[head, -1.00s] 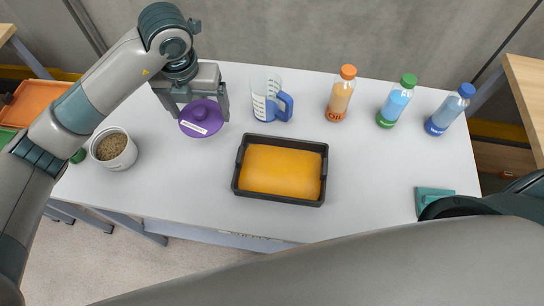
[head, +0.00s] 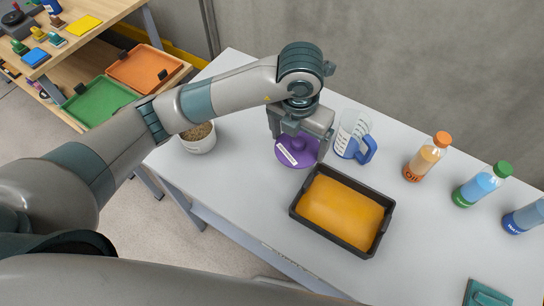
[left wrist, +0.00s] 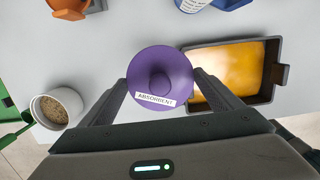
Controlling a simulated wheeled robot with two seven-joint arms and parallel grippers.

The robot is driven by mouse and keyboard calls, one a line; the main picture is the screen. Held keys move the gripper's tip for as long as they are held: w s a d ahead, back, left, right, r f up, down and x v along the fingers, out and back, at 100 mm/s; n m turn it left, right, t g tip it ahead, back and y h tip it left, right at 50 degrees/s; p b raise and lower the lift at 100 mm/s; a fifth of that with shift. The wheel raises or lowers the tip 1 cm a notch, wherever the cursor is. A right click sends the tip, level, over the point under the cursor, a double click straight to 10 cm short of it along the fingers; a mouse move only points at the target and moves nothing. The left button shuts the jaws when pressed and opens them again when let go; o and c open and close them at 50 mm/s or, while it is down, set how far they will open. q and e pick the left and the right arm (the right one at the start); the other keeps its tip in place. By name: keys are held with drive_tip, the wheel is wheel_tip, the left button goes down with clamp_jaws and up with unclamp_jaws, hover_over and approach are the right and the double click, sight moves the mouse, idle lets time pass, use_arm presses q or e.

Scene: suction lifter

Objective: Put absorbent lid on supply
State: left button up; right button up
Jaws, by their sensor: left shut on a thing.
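The purple lid (head: 294,152) is round, with a raised knob and a white label reading ABSORBENT in the left wrist view (left wrist: 163,76). I cannot tell whether the lid touches the table. A white open pot (head: 198,143) holds brown granules, stands left of the lid and is partly hidden by my left arm. It shows whole in the left wrist view (left wrist: 58,107). My right gripper is not in view.
Three capped bottles, including an oil bottle (head: 424,158), stand farther right. An orange object (left wrist: 70,8) is cut off at the left wrist view's top.

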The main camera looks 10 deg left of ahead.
use_arm(q)
drive_tip(key=a+f+b, duration=0.1)
drive_tip(key=a+f, duration=0.1)
drive_tip(key=a, duration=0.1)
drive_tip(key=w+a+f+b, duration=0.1)
drive_tip(key=a+f, duration=0.1)
drive_tip(key=a, duration=0.2)
drive_tip(key=w+a+f+b, duration=0.1)
drive_tip(key=a+f, duration=0.1)
drive_tip(key=a, duration=0.1)
drive_tip(key=shift+a+f, duration=0.2)
drive_tip(key=shift+f, duration=0.1)
drive_tip(key=shift+a+f, duration=0.1)
drive_tip(key=shift+a, duration=0.2)
drive_tip(key=shift+f+b, duration=0.15)
drive_tip(key=shift+b, duration=0.15)
drive_tip(key=shift+f+b, duration=0.9)
drive_tip(key=shift+f, duration=1)
